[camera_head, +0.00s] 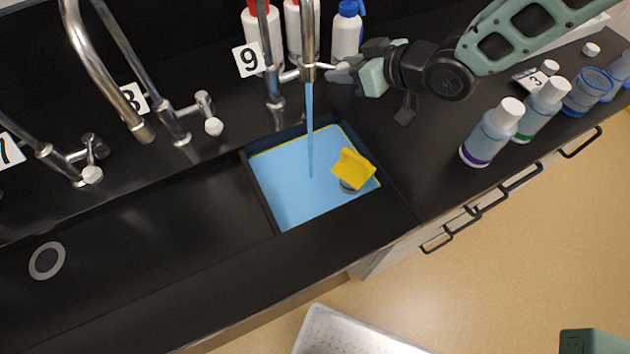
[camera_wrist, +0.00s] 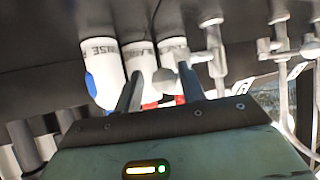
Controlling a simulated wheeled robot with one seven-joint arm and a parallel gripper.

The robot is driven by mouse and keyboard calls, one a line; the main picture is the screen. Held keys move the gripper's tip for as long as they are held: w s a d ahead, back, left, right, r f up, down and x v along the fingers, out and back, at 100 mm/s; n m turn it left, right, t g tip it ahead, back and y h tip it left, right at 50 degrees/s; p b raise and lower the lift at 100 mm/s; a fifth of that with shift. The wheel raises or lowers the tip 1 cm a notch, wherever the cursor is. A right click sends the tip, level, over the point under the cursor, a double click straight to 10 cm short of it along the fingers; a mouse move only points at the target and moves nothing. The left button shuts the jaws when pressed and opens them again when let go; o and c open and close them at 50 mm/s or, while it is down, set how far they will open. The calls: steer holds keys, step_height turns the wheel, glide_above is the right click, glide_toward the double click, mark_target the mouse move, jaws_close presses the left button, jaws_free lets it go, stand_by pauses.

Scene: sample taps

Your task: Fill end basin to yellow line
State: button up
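The end basin (camera_head: 258,192) is the small black-walled sink under tap 9 (camera_head: 309,40). A blue stream (camera_head: 310,130) runs from the spout into light blue water (camera_head: 285,190) that covers its floor. A thin yellow line (camera_head: 352,137) shows along the far and right water edges; the exact level against it is hard to tell. A yellow angled piece (camera_head: 352,165) on a grey round base stands in the water. My gripper (camera_head: 342,72) is beside the tap's lever (camera_head: 325,66). In the wrist view its fingers (camera_wrist: 160,75) are apart, with the lever's pale end (camera_wrist: 168,82) near them.
White bottles (camera_head: 346,32) stand behind the tap. Tap 8 (camera_head: 140,130) and tap 7 (camera_head: 60,165) are to the left over a long empty basin (camera_head: 150,230) with a drain. Several bottles (camera_head: 492,132) stand on the right counter. A white tray (camera_head: 350,335) is at the bottom.

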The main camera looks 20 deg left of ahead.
stand_by(0.6)
steer(key=s+b, duration=0.1)
steer(key=s, duration=0.1)
steer(key=s+a+b, duration=0.1)
steer(key=s, duration=0.2)
steer(key=shift+a+b, duration=0.1)
steer(key=shift+b, duration=0.3)
steer(key=shift+s, duration=0.1)
steer(key=p+v, duration=0.1)
steer(key=v, duration=0.5)
steer(key=shift+s+r+p, duration=0.25)
steer(key=shift+s+p, duration=0.05)
steer(key=shift+s, duration=0.25)
stand_by(0.3)
stand_by(0.5)
